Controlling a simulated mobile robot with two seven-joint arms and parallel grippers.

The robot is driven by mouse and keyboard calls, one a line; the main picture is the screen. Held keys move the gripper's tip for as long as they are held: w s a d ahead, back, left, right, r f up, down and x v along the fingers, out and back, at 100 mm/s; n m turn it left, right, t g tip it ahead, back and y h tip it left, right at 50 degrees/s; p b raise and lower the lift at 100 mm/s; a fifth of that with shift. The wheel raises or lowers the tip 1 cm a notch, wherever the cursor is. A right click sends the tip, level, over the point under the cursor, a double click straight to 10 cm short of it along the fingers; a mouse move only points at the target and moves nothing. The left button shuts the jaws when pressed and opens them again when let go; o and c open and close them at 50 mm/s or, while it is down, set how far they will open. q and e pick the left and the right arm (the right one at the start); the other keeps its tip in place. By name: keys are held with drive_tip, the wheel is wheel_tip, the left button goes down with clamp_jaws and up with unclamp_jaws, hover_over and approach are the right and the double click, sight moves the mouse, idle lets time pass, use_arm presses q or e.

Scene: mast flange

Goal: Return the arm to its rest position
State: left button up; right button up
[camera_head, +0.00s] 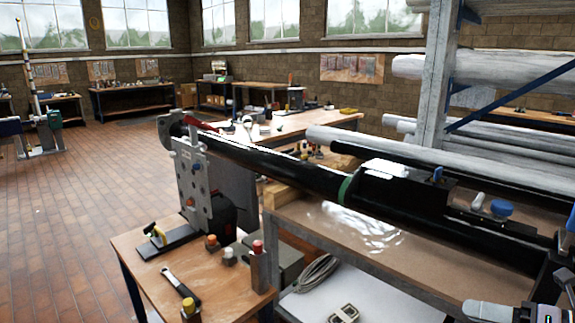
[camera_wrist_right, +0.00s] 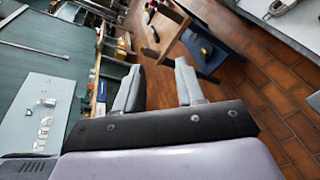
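My right gripper (camera_head: 515,275) is at the lower right of the head view, partly cut off by the frame edge. In the right wrist view the same gripper (camera_wrist_right: 158,80) has its two grey fingers apart, with nothing between them. A long black mast tube (camera_head: 300,170) with a green ring (camera_head: 346,188) lies across the bench in the head view. Its flange end (camera_head: 170,128) is at the far left, beside an upright grey plate (camera_head: 190,172). The right gripper is near the tube's right end; I cannot tell the gap. My left gripper is not in view.
A steel-framed bench (camera_head: 300,212) stands under the tube. A rack with grey pipes (camera_head: 500,75) rises at the right.

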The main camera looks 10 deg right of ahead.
drive_tip(key=s+a+f+m+t+h, duration=0.1)
drive_tip(key=s+f+m+t+h, duration=0.15)
drive_tip(key=f+m, duration=0.65)
drive_tip(key=s+a+f+m+t+h, duration=0.1)
drive_tip(key=s+f+m+h, duration=0.3)
drive_tip(key=f+m, duration=0.5)
drive_tip(key=s+a+f+m+g, duration=0.2)
drive_tip(key=s+a+f+m, duration=0.1)
drive_tip(key=a+m, duration=0.4)
drive_tip(key=s+a+f+m+g+h, duration=0.1)
drive_tip(key=s+a+f+m+g, duration=0.1)
drive_tip(key=s+a+f+m, duration=0.2)
drive_tip(key=a+m, duration=0.3)
drive_tip(key=a, duration=0.1)
drive_tip(key=shift+f+m, duration=0.15)
drive_tip(key=shift+m, duration=0.15)
drive_tip(key=shift+a, duration=0.1)
idle(0.5)
